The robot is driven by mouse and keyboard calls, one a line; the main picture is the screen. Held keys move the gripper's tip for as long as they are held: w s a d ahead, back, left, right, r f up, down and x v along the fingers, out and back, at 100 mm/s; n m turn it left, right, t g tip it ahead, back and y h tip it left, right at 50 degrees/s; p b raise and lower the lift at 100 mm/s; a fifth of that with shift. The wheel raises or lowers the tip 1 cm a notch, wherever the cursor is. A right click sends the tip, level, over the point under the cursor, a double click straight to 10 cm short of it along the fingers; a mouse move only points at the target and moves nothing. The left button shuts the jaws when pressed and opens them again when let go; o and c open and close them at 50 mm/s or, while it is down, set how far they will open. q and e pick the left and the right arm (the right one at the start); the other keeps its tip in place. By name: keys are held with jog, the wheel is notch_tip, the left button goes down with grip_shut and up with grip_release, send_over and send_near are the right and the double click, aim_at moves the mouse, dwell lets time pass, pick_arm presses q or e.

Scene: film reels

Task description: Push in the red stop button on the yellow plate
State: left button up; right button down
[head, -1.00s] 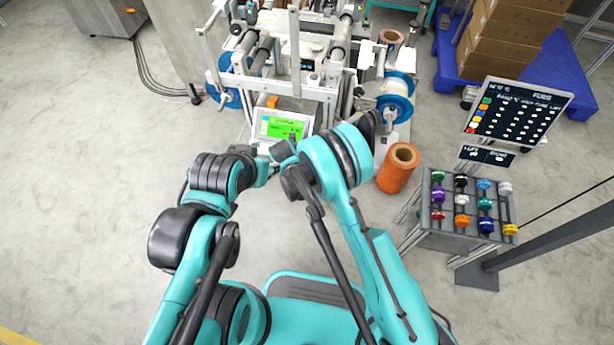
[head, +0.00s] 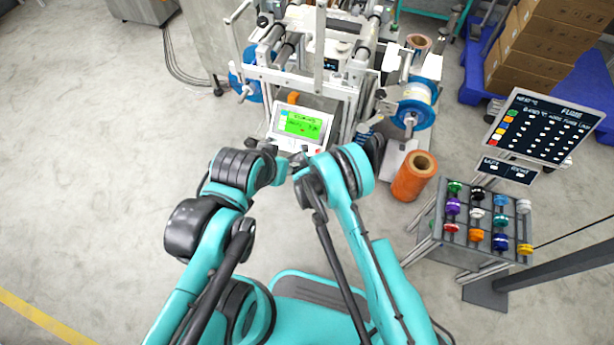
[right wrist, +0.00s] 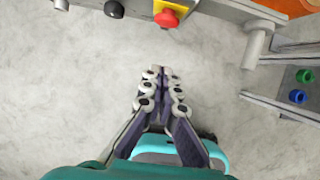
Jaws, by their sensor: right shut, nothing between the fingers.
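In the right wrist view the red stop button (right wrist: 167,18) stands on a small yellow plate (right wrist: 172,6) at the top edge, on the grey front bar of the machine. My right gripper (right wrist: 163,73) is shut and empty. Its fingertips show below the button in the picture, apart from it, with grey floor behind. In the head view a small red spot (head: 319,151) below the green screen may be the button. My left gripper (head: 298,158) is partly hidden near the screen's lower edge; its fingers are too small to read.
The machine with a lit green screen (head: 301,124) stands ahead. An orange reel (head: 413,177) stands on the floor to its right. A rack of coloured spools (head: 480,222) and a dark sign board (head: 543,126) are farther right. The floor at left is clear.

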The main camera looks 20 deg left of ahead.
jog(key=w+f+b, duration=0.3)
jog(key=w+f, duration=0.1)
jog(key=w, duration=0.1)
jog(key=shift+w+f, duration=0.25)
jog(key=shift+w, duration=0.15)
jog(key=shift+w+d, duration=0.1)
